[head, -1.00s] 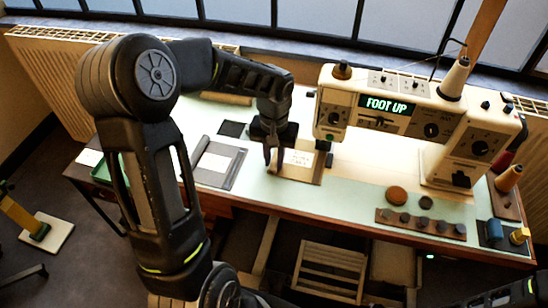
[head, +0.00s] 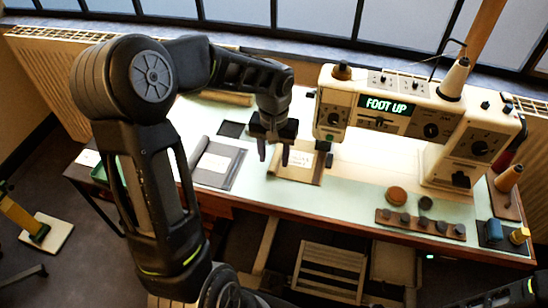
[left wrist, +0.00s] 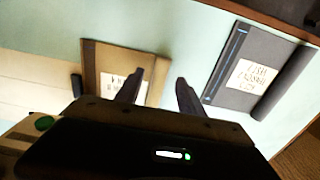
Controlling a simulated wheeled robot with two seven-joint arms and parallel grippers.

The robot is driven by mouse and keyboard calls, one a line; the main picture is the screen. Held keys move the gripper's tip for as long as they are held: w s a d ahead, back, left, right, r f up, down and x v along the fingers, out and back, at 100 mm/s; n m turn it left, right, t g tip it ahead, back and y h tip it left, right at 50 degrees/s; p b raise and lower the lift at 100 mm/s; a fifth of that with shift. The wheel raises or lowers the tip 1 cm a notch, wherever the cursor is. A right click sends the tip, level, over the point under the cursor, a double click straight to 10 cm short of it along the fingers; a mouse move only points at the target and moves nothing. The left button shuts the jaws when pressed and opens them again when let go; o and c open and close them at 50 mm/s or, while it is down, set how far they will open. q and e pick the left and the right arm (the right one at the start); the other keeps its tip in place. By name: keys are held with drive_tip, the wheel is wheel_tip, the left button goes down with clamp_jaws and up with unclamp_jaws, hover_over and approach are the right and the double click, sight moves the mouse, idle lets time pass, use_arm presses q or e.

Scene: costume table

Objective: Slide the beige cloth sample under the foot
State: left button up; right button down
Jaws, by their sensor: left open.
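The beige cloth sample (head: 313,177) lies flat on the table with a white label on it, just left of and in front of the sewing machine's foot area (head: 328,147). It also shows in the left wrist view (left wrist: 92,58). The sewing machine (head: 400,95) has a lit display reading FOOT UP. My left gripper (head: 273,158) is open at the sample's left edge, its fingers apart and pointing down. In the left wrist view the gripper (left wrist: 160,78) has one finger overlapping the sample's label side and the other over bare table. The foot itself is too small to make out.
A grey sample folder (head: 218,165) with a white label lies to the left of the gripper. A small dark square (head: 232,129) lies behind it. A brown round disc (head: 396,196) and a strip of several dark knobs (head: 420,224) sit at the front right. The table's front middle is clear.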

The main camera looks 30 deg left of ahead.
use_arm(q)
wheel_tip(320, 180, up, 7)
drive_tip(key=shift+f, duration=0.2)
idle(0.6)
